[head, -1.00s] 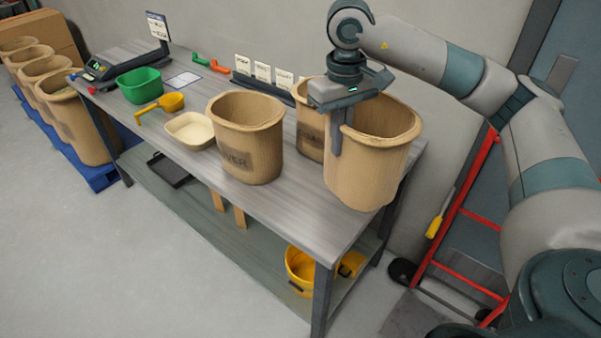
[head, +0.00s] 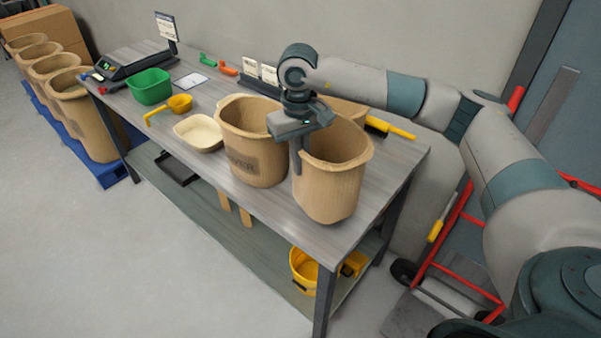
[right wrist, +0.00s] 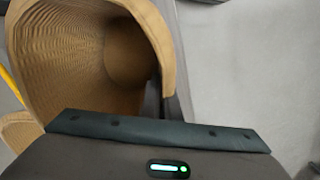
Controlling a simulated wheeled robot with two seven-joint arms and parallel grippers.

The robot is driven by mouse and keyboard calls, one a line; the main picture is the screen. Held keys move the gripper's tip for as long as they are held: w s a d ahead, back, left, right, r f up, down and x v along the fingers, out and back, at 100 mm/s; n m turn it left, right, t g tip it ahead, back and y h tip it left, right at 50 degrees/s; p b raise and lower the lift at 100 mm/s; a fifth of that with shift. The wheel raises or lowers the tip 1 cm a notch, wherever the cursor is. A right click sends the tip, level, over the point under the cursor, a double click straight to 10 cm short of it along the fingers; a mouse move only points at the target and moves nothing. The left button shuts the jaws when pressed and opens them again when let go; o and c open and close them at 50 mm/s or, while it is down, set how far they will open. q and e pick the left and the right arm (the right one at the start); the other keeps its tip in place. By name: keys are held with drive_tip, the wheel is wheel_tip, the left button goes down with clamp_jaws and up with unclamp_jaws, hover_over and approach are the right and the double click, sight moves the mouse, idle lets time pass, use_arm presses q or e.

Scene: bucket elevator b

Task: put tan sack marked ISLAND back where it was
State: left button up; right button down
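A tan sack (head: 328,185) with an open top is at the right end of the table, near its front edge. No marking shows on it, so I cannot tell whether it reads ISLAND. My right gripper (head: 297,152) is over its left rim, with one finger down the outside wall, and appears shut on it. The sack looks upright; I cannot tell whether its base touches the table. The right wrist view shows its ribbed inside (right wrist: 75,55), which looks empty. My left gripper is not in view.
A sack marked with letters ending in VER (head: 252,165) stands close on the left. Another sack (head: 347,107) is mostly hidden behind. A cream bowl (head: 199,134), yellow scoop (head: 180,103), green bin (head: 151,87) and yellow-handled brush (head: 390,129) lie on the table (head: 262,208).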

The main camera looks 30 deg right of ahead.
sight(300, 192)
drive_tip(key=shift+f+p, duration=0.5)
drive_tip(key=shift+f, duration=0.05)
wheel_tip(300, 192, down, 3)
drive_tip(key=shift+r+p, duration=0.15)
drive_tip(key=shift+p, duration=0.45)
drive_tip(key=shift+f+b, duration=0.25)
drive_tip(key=shift+b, duration=0.05)
drive_tip(key=c, duration=2)
unclamp_jaws()
drive_tip(key=shift+r, duration=0.15)
